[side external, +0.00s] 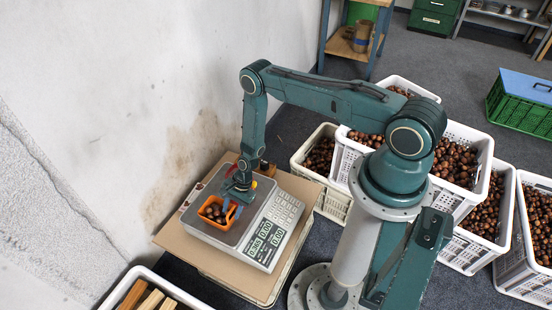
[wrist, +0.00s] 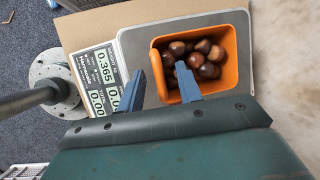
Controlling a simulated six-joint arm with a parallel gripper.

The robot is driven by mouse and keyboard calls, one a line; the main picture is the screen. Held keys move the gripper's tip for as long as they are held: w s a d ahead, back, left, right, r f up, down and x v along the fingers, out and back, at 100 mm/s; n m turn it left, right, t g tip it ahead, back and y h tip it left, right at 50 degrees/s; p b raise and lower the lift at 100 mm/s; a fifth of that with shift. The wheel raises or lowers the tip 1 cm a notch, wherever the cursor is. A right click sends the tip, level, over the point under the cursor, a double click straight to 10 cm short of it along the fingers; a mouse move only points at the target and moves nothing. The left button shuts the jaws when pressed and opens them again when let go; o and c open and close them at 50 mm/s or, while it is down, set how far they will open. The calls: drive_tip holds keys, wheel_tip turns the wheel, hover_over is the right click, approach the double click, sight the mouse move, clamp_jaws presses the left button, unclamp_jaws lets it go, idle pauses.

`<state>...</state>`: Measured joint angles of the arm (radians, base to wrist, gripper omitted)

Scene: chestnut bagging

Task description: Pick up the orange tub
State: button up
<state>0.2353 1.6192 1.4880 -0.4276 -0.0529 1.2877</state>
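The orange tub (side external: 208,221) holds several brown chestnuts (wrist: 197,57) and stands on the grey plate of a scale (side external: 272,232). In the wrist view the tub (wrist: 232,50) opens toward the camera. My gripper (side external: 232,209) is low at the tub's right side in the side view. In the wrist view my gripper (wrist: 167,55) has its two blue fingers apart. One finger appears outside the tub's left wall and the other overlaps the tub's inside. I cannot tell whether either finger touches it.
The scale's display reads 0.365 on one line (wrist: 106,69). The scale rests on a brown board (side external: 250,285) close to the wall. White crates of chestnuts (side external: 458,200) stand to the right. A crate with wooden pieces (side external: 152,298) is at the bottom left.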

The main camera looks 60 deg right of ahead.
drive_tip(key=shift+w+a+f, duration=0.1)
drive_tip(key=shift+a+f, duration=0.1)
drive_tip(key=shift+f, duration=0.25)
clamp_jaws()
